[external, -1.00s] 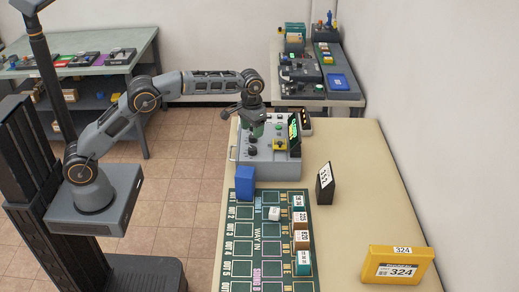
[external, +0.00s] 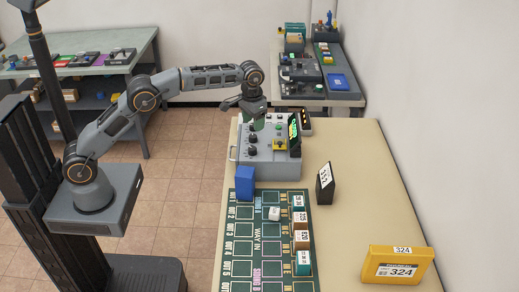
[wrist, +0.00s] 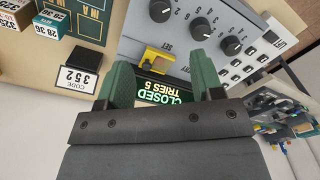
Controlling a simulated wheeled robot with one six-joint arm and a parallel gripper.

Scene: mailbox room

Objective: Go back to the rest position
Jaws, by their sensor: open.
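My gripper (external: 257,122) is open and empty. It hangs above the left rear part of the grey control box (external: 268,168) in the external view, apart from it. In the wrist view its two green fingers (wrist: 165,88) are spread, with the box's display (wrist: 165,92) reading "CLOSED TRIES 5" between them. The box's dark knobs (wrist: 200,28) and yellow part (wrist: 157,58) show beyond the fingers.
A black code card (external: 325,183) stands to the right. A yellow 324 sign (external: 397,266) stands at front right. Floor (external: 190,170) left of the table is clear.

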